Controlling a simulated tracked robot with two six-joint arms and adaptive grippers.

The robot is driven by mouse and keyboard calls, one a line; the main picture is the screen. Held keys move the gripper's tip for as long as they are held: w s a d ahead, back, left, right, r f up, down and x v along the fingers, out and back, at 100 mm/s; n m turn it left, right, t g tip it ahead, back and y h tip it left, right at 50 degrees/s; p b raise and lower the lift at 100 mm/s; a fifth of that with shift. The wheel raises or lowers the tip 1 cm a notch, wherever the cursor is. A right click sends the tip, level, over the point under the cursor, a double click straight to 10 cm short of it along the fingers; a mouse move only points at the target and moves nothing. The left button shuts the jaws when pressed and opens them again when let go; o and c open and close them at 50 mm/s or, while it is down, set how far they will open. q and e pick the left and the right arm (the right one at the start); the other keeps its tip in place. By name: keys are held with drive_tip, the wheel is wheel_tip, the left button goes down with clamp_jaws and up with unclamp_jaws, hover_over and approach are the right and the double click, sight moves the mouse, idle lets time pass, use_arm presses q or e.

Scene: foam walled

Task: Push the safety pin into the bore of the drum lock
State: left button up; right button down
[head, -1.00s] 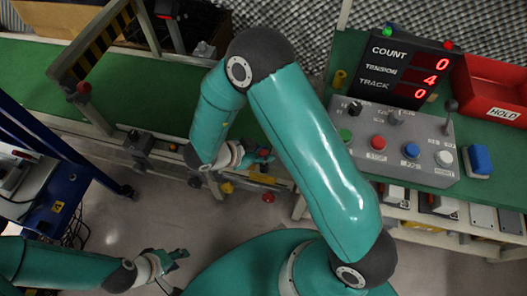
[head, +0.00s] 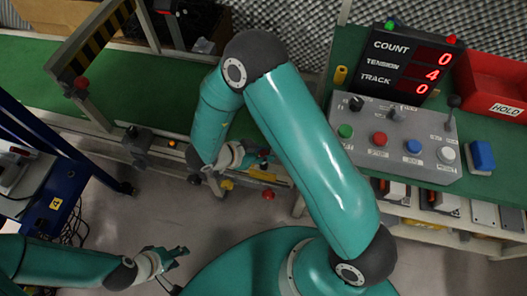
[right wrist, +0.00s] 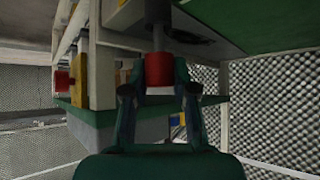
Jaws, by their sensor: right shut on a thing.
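My right gripper (right wrist: 160,92) is shut on a red cylindrical grip (right wrist: 158,70), which looks like the safety pin's handle. A grey shaft (right wrist: 158,38) runs up from it towards a dark block (right wrist: 158,10) under the green-topped conveyor, possibly the drum lock. I cannot see a bore, nor tell how far the shaft is in. In the head view the right gripper (head: 262,157) is at the conveyor's front edge, its grip hidden. My left gripper (head: 177,255) is over the floor at lower left, apparently empty; its fingers look apart.
Another red knob beside a yellow part (right wrist: 79,75) is left of the grip in the right wrist view. A red knob (head: 268,195) hangs below the conveyor (head: 120,82). A control box (head: 397,140) and red bin (head: 490,85) stand on the right bench. A blue cart is left.

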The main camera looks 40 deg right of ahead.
drive_tip(key=shift+f, duration=0.7)
drive_tip(key=c, duration=0.8)
unclamp_jaws()
drive_tip(key=shift+c, duration=0.2)
drive_tip(key=v, duration=1.2)
drive_tip(key=shift+f, duration=0.1)
